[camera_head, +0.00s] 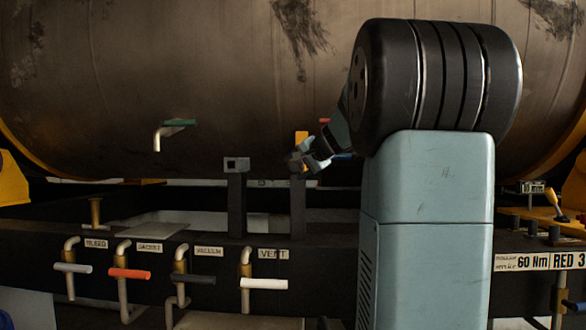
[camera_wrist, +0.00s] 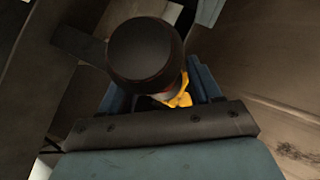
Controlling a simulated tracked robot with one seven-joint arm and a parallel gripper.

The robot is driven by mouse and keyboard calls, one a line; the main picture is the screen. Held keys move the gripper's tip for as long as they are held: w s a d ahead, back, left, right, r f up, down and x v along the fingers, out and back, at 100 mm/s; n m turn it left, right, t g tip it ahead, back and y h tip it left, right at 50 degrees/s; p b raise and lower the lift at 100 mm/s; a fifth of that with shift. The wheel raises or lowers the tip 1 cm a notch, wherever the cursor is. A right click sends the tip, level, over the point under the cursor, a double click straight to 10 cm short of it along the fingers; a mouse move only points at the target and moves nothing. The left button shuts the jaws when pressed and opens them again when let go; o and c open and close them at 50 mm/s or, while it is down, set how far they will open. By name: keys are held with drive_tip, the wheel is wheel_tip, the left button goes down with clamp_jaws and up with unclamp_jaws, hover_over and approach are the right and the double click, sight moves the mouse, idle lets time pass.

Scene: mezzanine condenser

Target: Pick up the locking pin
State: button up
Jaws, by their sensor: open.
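In the wrist view, a dark, round-ended cylinder (camera_wrist: 145,52) with a reddish band stands in front of my gripper (camera_wrist: 162,90), with a yellow piece (camera_wrist: 181,94) beside it. It looks like the locking pin's knob, though I cannot be sure. The blue fingers are open on either side of it, and the knob hides part of them. I cannot tell whether they touch it. In the head view, my gripper (camera_head: 305,160) is at the top of a dark upright post (camera_head: 298,208), just below a small yellow tab (camera_head: 301,137). The pin is not clear there.
A second post (camera_head: 237,205) with a bracket stands to the left. The large brown tank (camera_head: 200,80) is close behind. Below left are several valve handles, including an orange one (camera_head: 130,273) and a white one (camera_head: 264,284). A green-handled valve (camera_head: 179,123) is at upper left.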

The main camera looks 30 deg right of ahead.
clamp_jaws()
idle(0.5)
